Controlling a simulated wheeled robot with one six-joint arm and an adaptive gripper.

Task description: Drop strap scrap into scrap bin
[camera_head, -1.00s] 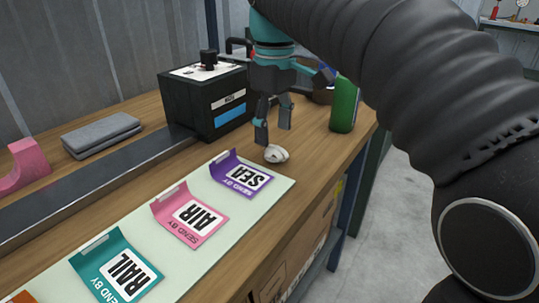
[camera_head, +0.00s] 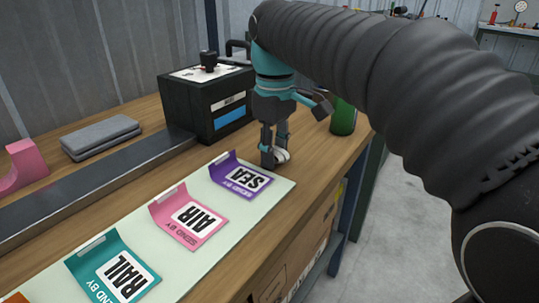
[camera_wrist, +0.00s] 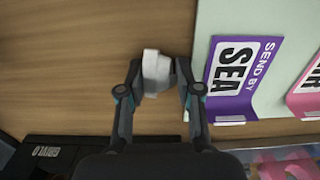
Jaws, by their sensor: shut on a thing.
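The strap scrap (camera_head: 281,156) is a small white coiled piece on the wooden bench top, just beyond the corner of the pale green mat. My gripper (camera_head: 274,158) is lowered over it, fingers pointing down. In the wrist view the scrap (camera_wrist: 155,72) sits between the fingertips of my gripper (camera_wrist: 158,82), which are shut on it. It appears still at bench height; I cannot tell if it touches the wood. I cannot make out a scrap bin in these views.
The pale green mat (camera_head: 262,198) holds purple SEA (camera_head: 240,178), pink AIR (camera_head: 188,216) and teal RAIL (camera_head: 112,270) cards. A black box machine (camera_head: 205,100) stands behind. A green cylinder (camera_head: 343,118) stands to the right, near the bench's edge. Grey folded cloths (camera_head: 100,136) lie left.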

